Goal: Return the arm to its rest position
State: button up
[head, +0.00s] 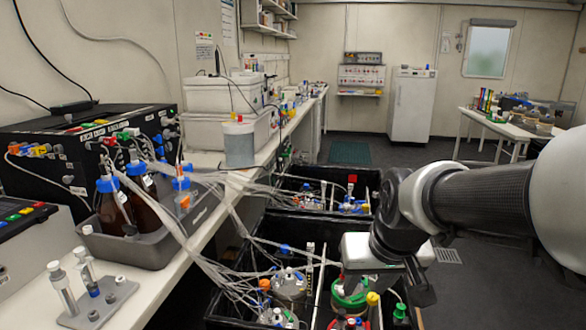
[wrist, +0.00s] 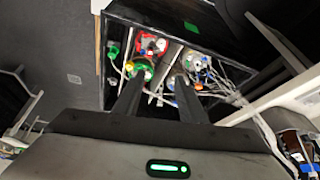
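My arm (head: 480,199) reaches in from the right in the head view, bent down over the nearer black bin (head: 228,308) of bioreactor vessels. In the wrist view the two dark fingers of my gripper (wrist: 158,88) stand apart, with nothing clearly held between them. Past the fingertips are a green-ringed vessel (wrist: 141,68), a red-topped vessel (wrist: 152,43) and a clear vessel with tubing (wrist: 196,62). The gap between fingertips and vessels is hard to judge. In the head view the green-ringed vessel (head: 350,292) is just below my wrist.
Loose tubing (head: 205,262) runs from the bin to the bench at left. The bench holds brown bottles (head: 112,210) in a grey tray, and a small tube rack (head: 100,303). A second bin (head: 283,183) is behind. Open floor (head: 450,285) lies at right, with a side table (head: 500,125) farther back.

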jog(key=s+r, duration=0.4)
jog(key=s, duration=0.9)
notch_tip(320, 180, up, 18)
jog(key=p, duration=1.8)
jog(key=shift+w+d+r+t+p, duration=0.2)
jog(key=shift+r+t+p, duration=0.1)
jog(key=shift+p, duration=0.1)
jog(key=shift+f, duration=0.1)
